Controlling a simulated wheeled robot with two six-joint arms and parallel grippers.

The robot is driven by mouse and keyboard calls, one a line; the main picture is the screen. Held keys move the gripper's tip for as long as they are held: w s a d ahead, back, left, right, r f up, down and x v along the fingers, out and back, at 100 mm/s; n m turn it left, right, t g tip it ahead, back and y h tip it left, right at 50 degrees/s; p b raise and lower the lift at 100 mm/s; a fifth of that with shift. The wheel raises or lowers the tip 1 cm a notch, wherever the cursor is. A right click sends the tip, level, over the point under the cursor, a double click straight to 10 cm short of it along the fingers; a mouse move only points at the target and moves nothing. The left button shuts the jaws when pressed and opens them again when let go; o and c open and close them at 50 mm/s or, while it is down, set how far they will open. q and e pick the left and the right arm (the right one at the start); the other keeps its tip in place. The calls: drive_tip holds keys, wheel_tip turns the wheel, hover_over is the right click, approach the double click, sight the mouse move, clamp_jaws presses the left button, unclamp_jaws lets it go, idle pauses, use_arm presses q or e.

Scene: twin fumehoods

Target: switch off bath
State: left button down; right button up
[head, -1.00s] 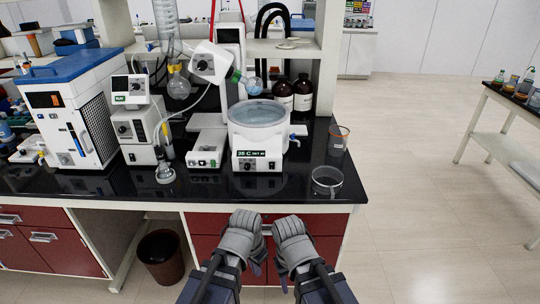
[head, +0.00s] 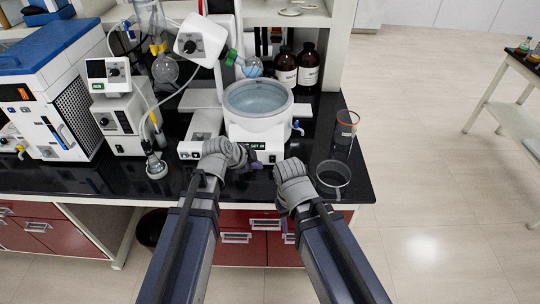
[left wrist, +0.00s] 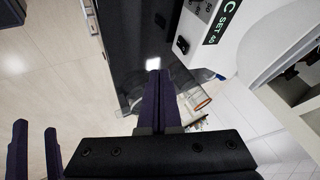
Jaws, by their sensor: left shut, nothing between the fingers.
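The bath (head: 260,130) is a white round vessel of bluish water on a control base at the bench's front edge. Its display shows beside my left gripper (head: 250,165), which partly hides the front panel. In the left wrist view the green-on-black display (left wrist: 222,22) reads "C SET 40", and a small black switch (left wrist: 183,45) sits on the white panel. My left gripper is shut and empty, its fingertips (left wrist: 155,78) just in front of the panel, apart from the switch. My right gripper (head: 286,226) hangs lower, right of the left one; its two fingers (left wrist: 35,145) show apart in the left wrist view.
A glass beaker (head: 333,180) and a taller orange-rimmed beaker (head: 345,132) stand right of the bath. Brown bottles (head: 308,66) stand behind it. A stirrer-like base (head: 200,135) and glassware (head: 156,167) stand left.

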sight(274, 159)
use_arm(q)
drive_tip(key=b+x, duration=0.7)
drive_tip(key=x, duration=0.3)
drive_tip(key=shift+s+a+b, duration=0.1)
drive_tip(key=shift+a+b, duration=0.05)
drive_tip(key=shift+b, duration=0.25)
drive_tip(key=shift+w+d+f+b, duration=0.25)
drive_tip(key=shift+w+f+b, duration=0.05)
drive_tip(key=shift+w, duration=0.15)
drive_tip(key=w, duration=0.1)
drive_tip(key=w+r+p, duration=0.1)
drive_tip(key=shift+w+a, duration=0.1)
drive_tip(key=shift+w, duration=0.55)
drive_tip(key=shift+w+r, duration=0.2)
drive_tip(key=shift+w, duration=0.15)
drive_tip(key=shift+r+p, duration=0.15)
drive_tip(key=shift+p, duration=0.2)
